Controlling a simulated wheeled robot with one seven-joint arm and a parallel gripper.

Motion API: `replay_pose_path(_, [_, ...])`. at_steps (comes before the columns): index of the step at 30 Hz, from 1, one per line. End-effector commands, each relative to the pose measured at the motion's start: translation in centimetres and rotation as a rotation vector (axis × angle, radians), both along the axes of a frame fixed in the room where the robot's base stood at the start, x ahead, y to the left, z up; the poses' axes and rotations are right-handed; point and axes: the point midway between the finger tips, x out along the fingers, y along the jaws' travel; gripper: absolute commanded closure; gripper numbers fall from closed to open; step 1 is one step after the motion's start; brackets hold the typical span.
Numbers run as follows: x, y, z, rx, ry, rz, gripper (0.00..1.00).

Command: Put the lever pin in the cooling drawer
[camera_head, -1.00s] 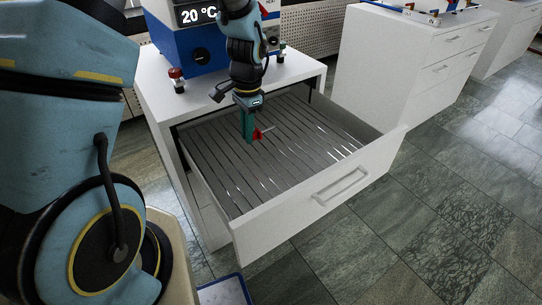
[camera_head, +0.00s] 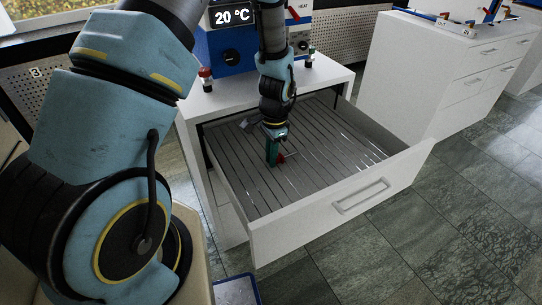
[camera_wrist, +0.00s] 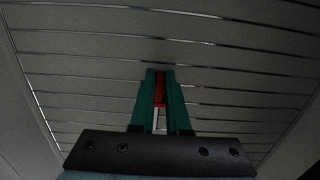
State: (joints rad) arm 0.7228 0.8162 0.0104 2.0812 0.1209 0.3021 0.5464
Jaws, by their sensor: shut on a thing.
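My gripper (camera_head: 272,153) has green fingers and points down inside the open cooling drawer (camera_head: 345,204), low over its slatted floor. It is shut on the lever pin (camera_head: 282,158), a small part with a red body and a thin light shaft. In the wrist view the red of the lever pin (camera_wrist: 159,88) shows between the green fingertips (camera_wrist: 160,75). The slats of the drawer (camera_wrist: 230,60) lie beyond the fingertips. I cannot tell whether the pin touches the drawer floor.
Another white cabinet (camera_head: 415,75) stands to the right. A blue-rimmed tray (camera_head: 238,291) is at the bottom.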

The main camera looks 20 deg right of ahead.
Motion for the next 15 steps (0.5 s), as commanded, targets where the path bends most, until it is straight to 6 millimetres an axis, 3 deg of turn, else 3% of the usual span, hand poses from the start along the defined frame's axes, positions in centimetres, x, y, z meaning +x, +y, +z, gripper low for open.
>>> replay_pose_path(1, [0.01, 0.0, -0.06, 0.0, 0.0, 0.0, 0.83])
replay_pose_path(8, [0.0, 0.0, -0.03, 0.0, 0.0, 0.0, 0.57])
replay_pose_path(15, [0.01, 0.0, 0.04, 0.0, 0.0, 0.0, 0.56])
